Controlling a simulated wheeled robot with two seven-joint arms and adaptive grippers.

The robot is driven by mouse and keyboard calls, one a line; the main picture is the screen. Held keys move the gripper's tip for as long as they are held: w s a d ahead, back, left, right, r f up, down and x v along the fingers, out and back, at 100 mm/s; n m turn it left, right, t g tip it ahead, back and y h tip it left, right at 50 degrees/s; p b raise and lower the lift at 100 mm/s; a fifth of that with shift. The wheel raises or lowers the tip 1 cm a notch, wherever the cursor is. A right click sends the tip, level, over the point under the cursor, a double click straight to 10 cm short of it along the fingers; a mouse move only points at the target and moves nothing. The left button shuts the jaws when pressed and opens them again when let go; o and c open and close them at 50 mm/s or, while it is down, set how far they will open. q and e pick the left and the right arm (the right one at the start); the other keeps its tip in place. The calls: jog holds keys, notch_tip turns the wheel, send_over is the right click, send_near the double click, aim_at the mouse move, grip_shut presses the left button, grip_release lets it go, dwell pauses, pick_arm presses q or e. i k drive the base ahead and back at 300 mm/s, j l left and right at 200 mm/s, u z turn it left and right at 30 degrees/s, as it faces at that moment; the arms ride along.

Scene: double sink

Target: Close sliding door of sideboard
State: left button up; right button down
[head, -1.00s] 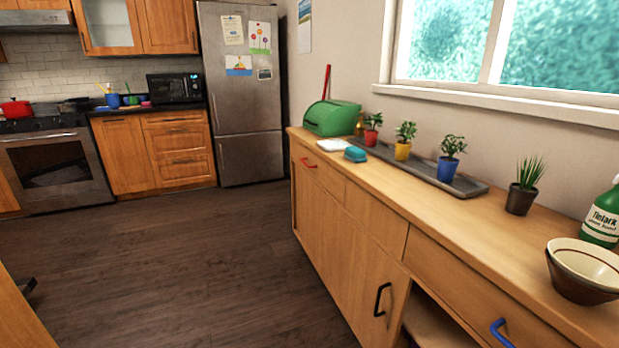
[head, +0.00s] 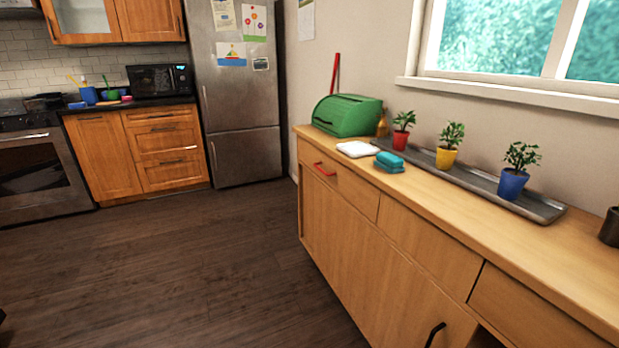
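The wooden sideboard (head: 395,275) runs along the right wall under the window. A drawer at the far end has a red handle (head: 324,169).
On the sideboard top stand a green bin (head: 347,115), a white cloth-like item (head: 357,149), blue sponges (head: 389,161) and a grey tray (head: 540,208) with potted plants. The dark wood floor (head: 190,270) left of the sideboard is clear. A fridge (head: 238,95) and cabinets stand behind.

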aim_at(396, 304)
jog(key=i+j+z, duration=0.1)
jog(key=i+j, duration=0.2)
jog(key=i+j+z, duration=0.1)
jog(key=i+j, duration=0.2)
jog(key=j, duration=0.15)
jog(key=i+j+z, duration=0.15)
jog(key=i+j, duration=0.15)
jog(key=i+j+z, duration=0.1)
jog(key=i+j, duration=0.15)
jog(key=j, duration=0.3)
jog(key=i+j+z, duration=0.1)
jog(key=j, duration=0.25)
jog(key=i+j, duration=0.15)
jog(key=j, duration=0.2)
jog(key=i+j+z, duration=0.15)
jog(key=j, duration=0.2)
jog(key=k+j, duration=0.1)
jog(key=j, duration=0.3)
jog(key=j+z, duration=0.1)
jog(key=j, duration=0.25)
jog(key=k+j, duration=0.15)
jog(key=j, duration=0.25)
jog(key=k+j+z, duration=0.1)
jog(key=j, duration=0.25)
